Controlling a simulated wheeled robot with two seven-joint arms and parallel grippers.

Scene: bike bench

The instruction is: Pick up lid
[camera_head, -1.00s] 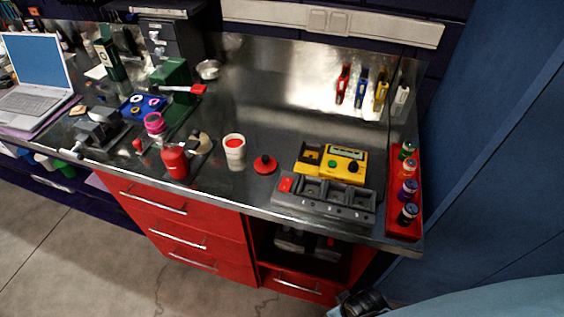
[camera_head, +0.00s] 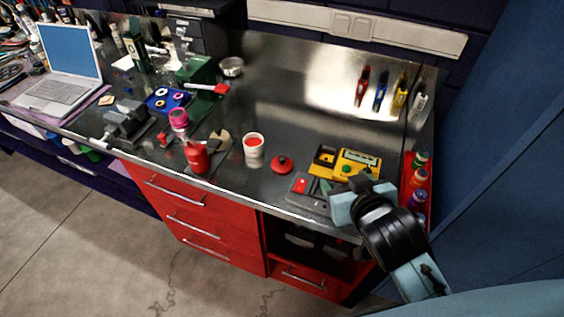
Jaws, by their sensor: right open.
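The lid (camera_head: 281,165), a small round red piece with a dark knob on top, lies on the metal bench top near its front edge. A white cup (camera_head: 253,152) with red inside stands just left of it. My right gripper (camera_head: 343,187) is open and above the grey tray at the bench's front right. It is to the right of the lid and apart from it. My left gripper is out of view.
A grey compartment tray (camera_head: 303,190) is partly hidden by my right gripper, with a yellow device (camera_head: 357,163) behind it. A red bottle (camera_head: 196,157) stands left of the cup. A red rack (camera_head: 407,163) holds small bottles at right.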

